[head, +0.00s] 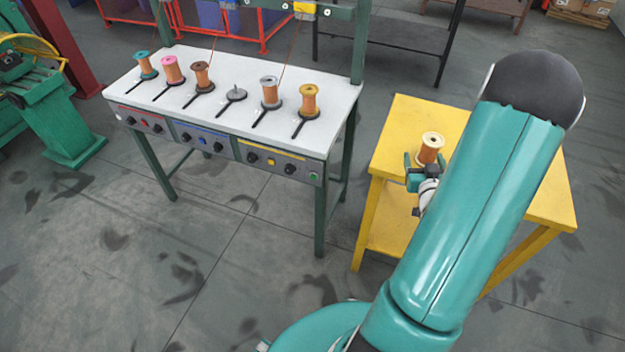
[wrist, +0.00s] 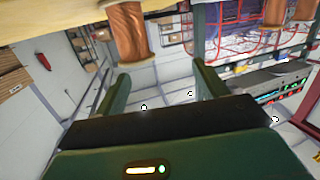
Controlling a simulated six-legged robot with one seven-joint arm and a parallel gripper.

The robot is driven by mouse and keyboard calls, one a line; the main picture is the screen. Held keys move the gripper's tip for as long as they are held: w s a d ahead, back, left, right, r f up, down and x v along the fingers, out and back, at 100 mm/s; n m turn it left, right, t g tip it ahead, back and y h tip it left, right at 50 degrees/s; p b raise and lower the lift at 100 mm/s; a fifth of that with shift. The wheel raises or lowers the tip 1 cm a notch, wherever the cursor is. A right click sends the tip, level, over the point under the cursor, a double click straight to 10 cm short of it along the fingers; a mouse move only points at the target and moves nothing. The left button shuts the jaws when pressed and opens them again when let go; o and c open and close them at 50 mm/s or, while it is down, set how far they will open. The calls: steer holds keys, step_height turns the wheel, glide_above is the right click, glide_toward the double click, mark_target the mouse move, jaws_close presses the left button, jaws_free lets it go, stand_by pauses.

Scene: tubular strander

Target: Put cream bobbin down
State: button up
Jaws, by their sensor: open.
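The cream bobbin (head: 430,150), wound with copper, stands upright on the yellow table (head: 400,115). My gripper (head: 414,172) is beside it, on the near left side. In the wrist view, which is upside down, the bobbin (wrist: 128,32) shows beyond the fingertips, toward the left finger. My gripper (wrist: 160,74) is open, with nothing between its fingers. The bobbin is apart from both fingers there. My arm covers part of the yellow table in the head view.
A white-topped bench (head: 200,100) at the left carries teal, pink, brown, grey and gold bobbins on spindles, with one bare spindle (head: 236,94) between the brown and grey ones. Clear floor separates the bench from the yellow table. A green machine (head: 50,110) stands far left.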

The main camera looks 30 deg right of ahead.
steer(key=w+a+r+n+g+y, duration=0.2)
steer(key=w+a+r, duration=0.2)
steer(key=a+r, duration=0.45)
steer(key=w+a+r+n+g+y, duration=0.15)
steer(key=w+a+r, duration=0.35)
steer(key=a, duration=0.6)
steer(key=s+a+r+n+g+y, duration=0.1)
steer(key=s+a+r, duration=0.3)
steer(key=s+a, duration=0.4)
steer(key=s+a+r+n+g+y, duration=0.1)
steer(key=s+a+r+g+y, duration=0.3)
steer(key=s+a, duration=0.5)
steer(key=a, duration=0.3)
steer(key=shift+s+a, duration=0.3)
steer(key=shift+a, duration=0.05)
steer(key=shift+d+y, duration=0.1)
steer(key=shift+y, duration=0.15)
